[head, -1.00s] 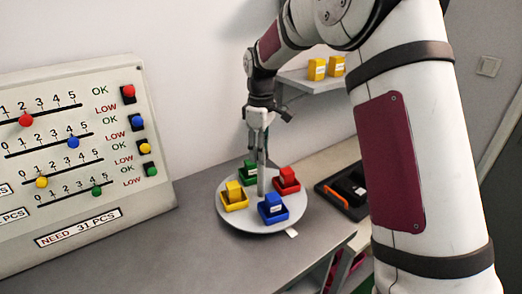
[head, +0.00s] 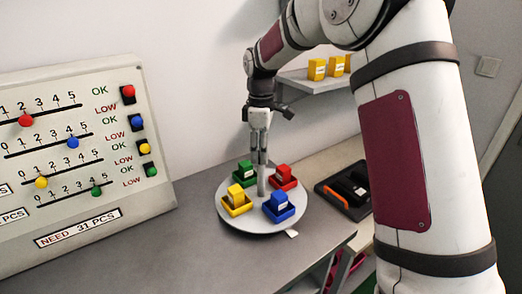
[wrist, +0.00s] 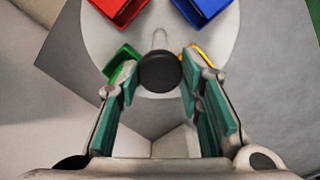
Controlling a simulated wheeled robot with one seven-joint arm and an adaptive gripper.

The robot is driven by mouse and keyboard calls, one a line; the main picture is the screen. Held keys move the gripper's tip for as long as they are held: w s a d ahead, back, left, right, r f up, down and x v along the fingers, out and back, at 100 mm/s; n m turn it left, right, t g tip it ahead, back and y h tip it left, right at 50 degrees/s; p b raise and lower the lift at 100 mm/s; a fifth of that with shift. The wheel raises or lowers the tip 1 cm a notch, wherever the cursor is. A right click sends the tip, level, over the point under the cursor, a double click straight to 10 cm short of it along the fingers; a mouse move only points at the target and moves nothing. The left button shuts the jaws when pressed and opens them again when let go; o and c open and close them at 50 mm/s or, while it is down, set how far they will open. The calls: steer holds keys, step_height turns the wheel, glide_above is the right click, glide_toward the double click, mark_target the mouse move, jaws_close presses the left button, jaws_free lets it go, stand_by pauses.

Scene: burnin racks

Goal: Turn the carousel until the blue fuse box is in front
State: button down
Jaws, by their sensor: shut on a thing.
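The carousel (head: 237,226) is a round light grey disc on the bench. The blue fuse box (head: 278,203) sits in a blue tray at its front right, near a small white tag (head: 292,234) at the disc's front edge. The yellow box (head: 237,197) is front left, the green box (head: 244,171) back left, the red box (head: 283,174) back right. My gripper (head: 260,156) points down over the centre, shut on the carousel's upright post (head: 262,184). In the wrist view its fingers (wrist: 160,78) flank the post's dark round top (wrist: 160,71).
A slanted panel (head: 80,140) with sliders and coloured buttons stands at left. A black tray (head: 342,196) with dark and orange items lies right of the carousel. A shelf (head: 310,82) with yellow boxes is behind. The bench front (head: 210,265) is clear.

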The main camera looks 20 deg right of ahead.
steer(key=c, duration=1.1)
jaws_free()
steer(key=shift+r, duration=0.1)
step_height(320, 180, up, 12)
steer(key=shift+f, duration=0.1)
